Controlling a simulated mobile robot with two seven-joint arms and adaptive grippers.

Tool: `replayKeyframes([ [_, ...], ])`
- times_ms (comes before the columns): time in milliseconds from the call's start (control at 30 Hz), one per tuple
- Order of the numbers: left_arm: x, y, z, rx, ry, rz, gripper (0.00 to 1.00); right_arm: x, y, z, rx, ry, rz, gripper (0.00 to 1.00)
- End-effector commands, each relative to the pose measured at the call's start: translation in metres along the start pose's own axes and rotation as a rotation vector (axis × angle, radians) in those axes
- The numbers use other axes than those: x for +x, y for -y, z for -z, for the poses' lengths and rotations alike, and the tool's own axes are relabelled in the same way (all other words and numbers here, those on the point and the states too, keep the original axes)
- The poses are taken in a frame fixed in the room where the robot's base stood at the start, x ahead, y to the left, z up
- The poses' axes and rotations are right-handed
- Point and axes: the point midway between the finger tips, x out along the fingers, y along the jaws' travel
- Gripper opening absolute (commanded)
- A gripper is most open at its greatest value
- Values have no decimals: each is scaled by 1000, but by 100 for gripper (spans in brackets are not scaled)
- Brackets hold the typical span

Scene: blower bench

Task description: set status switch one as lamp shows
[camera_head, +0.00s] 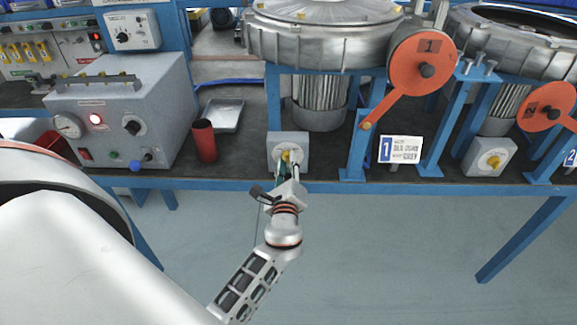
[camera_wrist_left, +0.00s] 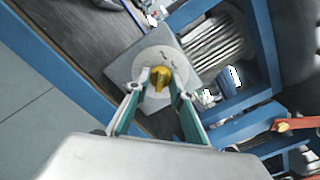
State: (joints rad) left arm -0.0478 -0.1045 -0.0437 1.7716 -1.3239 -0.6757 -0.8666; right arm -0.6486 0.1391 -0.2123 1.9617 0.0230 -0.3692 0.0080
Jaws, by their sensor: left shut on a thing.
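Status switch one is a grey box (camera_head: 288,140) with a yellow knob (camera_head: 290,155) at the bench's front edge, below the first blower. In the left wrist view, the yellow knob (camera_wrist_left: 160,76) sits on a pale round dial (camera_wrist_left: 165,65) with small dark marks, too small to read. My left gripper (camera_head: 288,168) is at the switch front, shut on the knob, with one finger on each side. My right gripper is not in view.
A red cylinder (camera_head: 204,142) and a metal tray (camera_head: 222,115) stand left of the switch. An orange lever (camera_head: 410,75) and a "1" sign (camera_head: 400,150) are to its right. A second switch (camera_head: 489,158) stands further right.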

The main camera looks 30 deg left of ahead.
Motion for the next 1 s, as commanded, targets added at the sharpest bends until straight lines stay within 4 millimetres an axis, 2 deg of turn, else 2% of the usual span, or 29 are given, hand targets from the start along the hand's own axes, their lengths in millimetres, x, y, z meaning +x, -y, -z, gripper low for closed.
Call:
replayKeyframes([
  [633,0,-1,-1,-56,1,-2,1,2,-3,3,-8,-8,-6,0],
  [667,0,-1,-1,-55,1,-2,28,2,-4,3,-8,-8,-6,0],
  [700,0,-1,-1,-55,1,-2,38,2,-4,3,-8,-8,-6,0],
  [1000,0,0,0,-54,1,-1,39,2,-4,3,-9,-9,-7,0],
])
